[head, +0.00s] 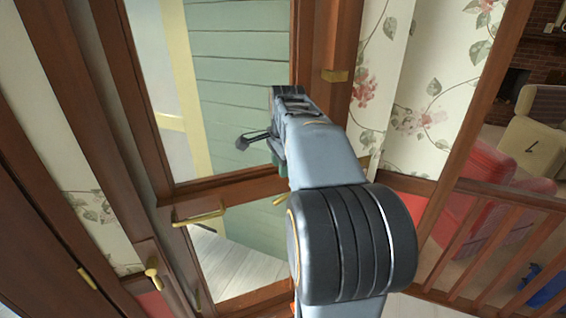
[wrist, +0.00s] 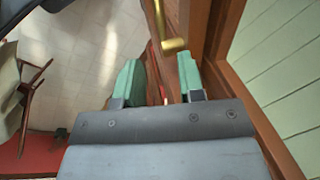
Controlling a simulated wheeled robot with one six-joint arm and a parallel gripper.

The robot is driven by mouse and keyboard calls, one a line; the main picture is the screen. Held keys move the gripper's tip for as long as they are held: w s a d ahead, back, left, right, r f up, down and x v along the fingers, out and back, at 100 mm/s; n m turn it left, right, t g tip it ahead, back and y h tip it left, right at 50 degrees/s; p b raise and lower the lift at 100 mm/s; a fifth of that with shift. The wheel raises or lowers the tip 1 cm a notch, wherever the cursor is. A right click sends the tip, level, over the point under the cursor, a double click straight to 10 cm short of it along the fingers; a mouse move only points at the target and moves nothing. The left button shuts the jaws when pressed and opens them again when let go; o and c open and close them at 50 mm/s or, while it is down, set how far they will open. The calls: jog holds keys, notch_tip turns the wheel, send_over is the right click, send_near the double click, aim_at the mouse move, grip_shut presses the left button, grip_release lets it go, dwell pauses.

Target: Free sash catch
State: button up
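A brass catch (wrist: 172,45) with a bent lever shows in the wrist view, on the brown wooden frame just beyond my fingertips. My gripper (wrist: 162,78) has two green fingers standing apart, with no object held between them; the catch is ahead of the gap, apart from the fingers. In the head view my gripper (head: 279,163) is mostly hidden by my own arm, at the window's lower rail. A brass handle (head: 198,217) lies on that rail to the left, and a small brass piece (head: 280,200) shows beside my arm. I cannot tell which matches the wrist-view catch.
The wooden window frame (head: 228,187) surrounds glass with green siding outside. Another brass handle (head: 152,267) is at lower left, and a brass fitting (head: 335,75) is on the right upright.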

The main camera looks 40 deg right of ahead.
jog(key=shift+r, duration=0.35)
